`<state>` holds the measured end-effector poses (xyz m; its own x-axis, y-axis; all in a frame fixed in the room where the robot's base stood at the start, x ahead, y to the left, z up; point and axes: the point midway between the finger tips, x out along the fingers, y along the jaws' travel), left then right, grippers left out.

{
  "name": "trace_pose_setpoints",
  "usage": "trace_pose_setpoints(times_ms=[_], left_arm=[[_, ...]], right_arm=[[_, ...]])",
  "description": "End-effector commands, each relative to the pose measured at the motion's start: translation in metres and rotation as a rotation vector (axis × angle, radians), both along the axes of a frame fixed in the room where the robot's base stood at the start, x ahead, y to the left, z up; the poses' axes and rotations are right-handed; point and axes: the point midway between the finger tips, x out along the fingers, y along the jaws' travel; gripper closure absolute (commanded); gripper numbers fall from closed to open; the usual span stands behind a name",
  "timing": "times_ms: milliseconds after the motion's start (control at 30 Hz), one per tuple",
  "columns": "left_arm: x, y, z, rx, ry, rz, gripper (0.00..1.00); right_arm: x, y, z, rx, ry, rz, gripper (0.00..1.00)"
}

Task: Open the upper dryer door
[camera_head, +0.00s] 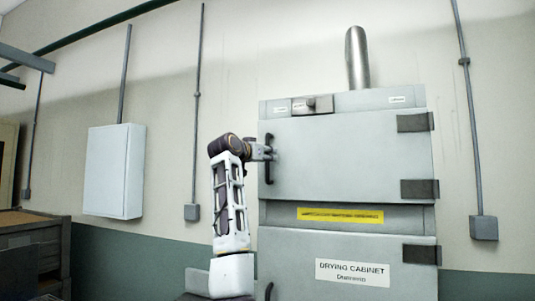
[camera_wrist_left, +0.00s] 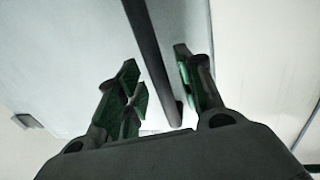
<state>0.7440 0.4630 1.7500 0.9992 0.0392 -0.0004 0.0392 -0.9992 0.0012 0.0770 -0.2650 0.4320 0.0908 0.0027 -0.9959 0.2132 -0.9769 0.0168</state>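The upper door (camera_head: 350,155) of the grey drying cabinet is shut, with a black vertical bar handle (camera_head: 268,178) at its left edge. My left gripper (camera_head: 267,152) is at the handle's middle, coming from the left. In the left wrist view the handle (camera_wrist_left: 148,40) runs between the two green-padded fingers of my left gripper (camera_wrist_left: 157,72). The fingers are open, with a gap showing on both sides of the bar. My right gripper is in neither view.
A metal pipe (camera_head: 357,58) rises from the cabinet top.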

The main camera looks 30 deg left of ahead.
Motion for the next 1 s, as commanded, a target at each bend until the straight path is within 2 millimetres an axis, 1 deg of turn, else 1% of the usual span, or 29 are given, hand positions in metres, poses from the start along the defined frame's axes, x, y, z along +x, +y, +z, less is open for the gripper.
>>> trace_pose_setpoints(times_ms=[100, 200, 533, 567, 833, 1000], left_arm=[[0.0075, 0.0003, 0.001, -0.001, 0.001, 0.0, 0.63], [0.0106, 0.0005, 0.0006, -0.001, 0.0, 0.0, 0.63], [0.0122, 0.0004, -0.0003, 0.0, 0.0, 0.0, 0.63], [0.0122, 0.0004, -0.0003, 0.0, 0.0, 0.0, 0.64], [0.0121, 0.0003, -0.0003, 0.0, 0.0, 0.0, 0.99], [0.0121, 0.0004, -0.0003, 0.0, 0.0, 0.0, 1.0]], right_arm=[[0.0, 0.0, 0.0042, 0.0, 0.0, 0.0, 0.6], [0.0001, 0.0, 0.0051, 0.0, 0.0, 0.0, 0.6], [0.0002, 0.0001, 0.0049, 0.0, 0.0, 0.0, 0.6], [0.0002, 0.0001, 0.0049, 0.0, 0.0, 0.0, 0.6], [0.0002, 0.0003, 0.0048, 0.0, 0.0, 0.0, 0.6], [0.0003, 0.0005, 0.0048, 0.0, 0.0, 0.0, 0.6]])
